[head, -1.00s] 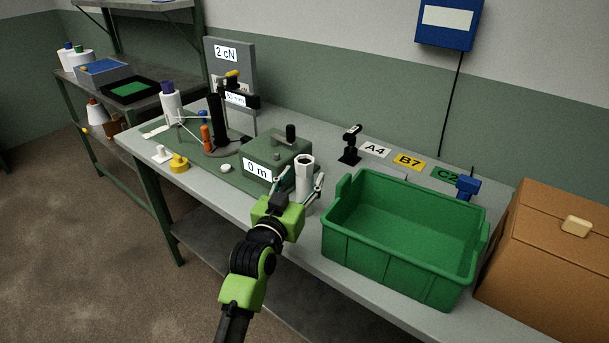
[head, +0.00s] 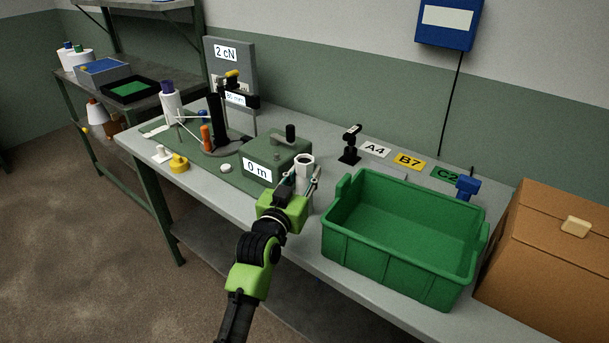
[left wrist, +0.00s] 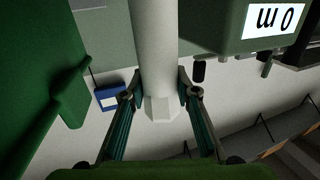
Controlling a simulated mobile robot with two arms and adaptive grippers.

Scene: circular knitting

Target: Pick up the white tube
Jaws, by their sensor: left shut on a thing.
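The white tube (head: 304,178) stands upright on the workbench between the green "0 m" box and the green crate, in the head view. My left gripper (head: 300,190) is shut on it, with one finger on each side. In the left wrist view the tube (left wrist: 155,50) runs down between the two fingers of the gripper (left wrist: 160,92), and its faceted end shows past the fingertips. The tube's lower part is hidden behind the gripper in the head view, so I cannot tell whether it touches the bench. My right gripper is not in view.
The green "0 m" box (head: 270,155) with a dark handle stands close left of the tube. The green crate (head: 385,270) is close on the right, with a brown box (head: 545,240) beyond. A black stand (head: 350,145) and labels A4, B7, C2 lie behind.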

